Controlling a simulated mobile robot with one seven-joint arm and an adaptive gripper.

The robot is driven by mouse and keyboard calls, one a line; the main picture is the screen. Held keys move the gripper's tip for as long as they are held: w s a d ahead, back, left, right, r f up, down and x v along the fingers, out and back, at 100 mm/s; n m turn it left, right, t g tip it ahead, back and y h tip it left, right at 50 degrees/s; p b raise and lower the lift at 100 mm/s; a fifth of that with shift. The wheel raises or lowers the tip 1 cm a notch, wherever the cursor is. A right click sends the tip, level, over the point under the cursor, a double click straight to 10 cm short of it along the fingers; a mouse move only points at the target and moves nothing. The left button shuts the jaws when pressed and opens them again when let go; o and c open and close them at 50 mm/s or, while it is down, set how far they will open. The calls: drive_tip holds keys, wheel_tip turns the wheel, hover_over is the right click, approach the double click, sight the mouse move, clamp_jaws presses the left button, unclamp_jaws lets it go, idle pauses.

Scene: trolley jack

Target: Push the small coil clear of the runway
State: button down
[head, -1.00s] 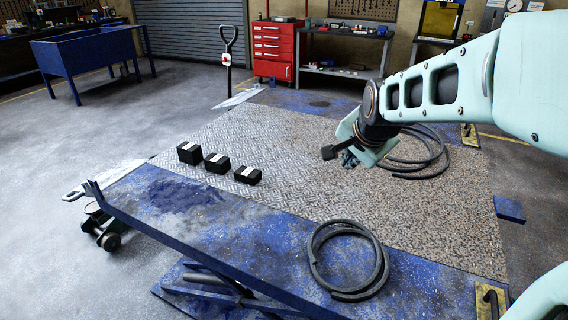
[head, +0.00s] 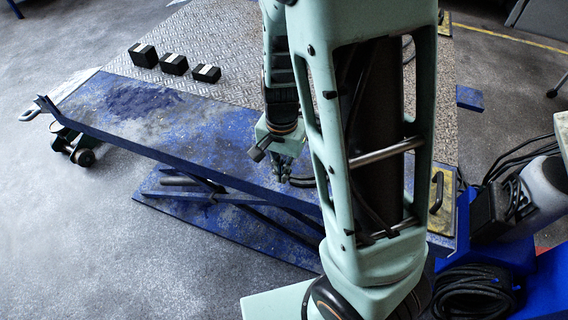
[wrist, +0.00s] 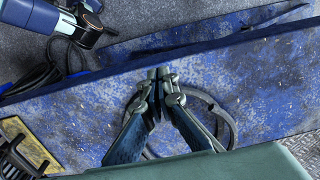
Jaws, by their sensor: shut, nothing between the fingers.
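The small coil, a dark ring of hose, lies flat on the worn blue deck of the lift table (head: 150,113). In the wrist view the coil (wrist: 231,128) shows around and behind my fingers, its lower part hidden by them and my wrist. In the head view my arm hides most of it. My gripper (wrist: 163,74) is shut and empty, its fingertips at the coil's far side in the wrist view, toward the deck edge. I cannot tell whether they touch the coil. In the head view my gripper (head: 284,178) is low by the near deck edge.
Three black blocks with pale labels, left (head: 143,56), middle (head: 173,65) and right (head: 206,73), stand on the textured plate (head: 225,35). A brass-coloured plate with a handle (head: 437,200) is at the deck's right end. Grey floor (head: 60,220) is open at left.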

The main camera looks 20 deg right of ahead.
sight(287, 186)
wheel_tip(287, 186, down, 9)
drive_tip(key=b, duration=0.3)
drive_tip(key=shift+f, duration=0.1)
drive_tip(key=shift+w+d+r, duration=0.1)
drive_tip(key=shift+w+d, duration=0.3)
drive_tip(key=shift+w, duration=0.15)
drive_tip(key=shift+w+d+r, duration=0.1)
drive_tip(key=shift+w+d, duration=0.25)
drive_tip(key=shift+w, duration=0.2)
drive_tip(key=shift+w+d, duration=0.45)
drive_tip(key=shift+w, duration=0.15)
drive_tip(key=w+d, duration=0.6)
drive_tip(key=w, duration=0.2)
drive_tip(key=w+d, duration=0.6)
drive_tip(key=w, duration=0.3)
drive_tip(key=w+d, duration=0.6)
drive_tip(key=w, duration=0.2)
drive_tip(key=shift+w+d+r, duration=0.1)
drive_tip(key=shift+w+d, duration=0.1)
drive_tip(key=shift+d, duration=0.1)
drive_tip(key=shift+s+a, duration=0.1)
drive_tip(key=shift+a, duration=0.05)
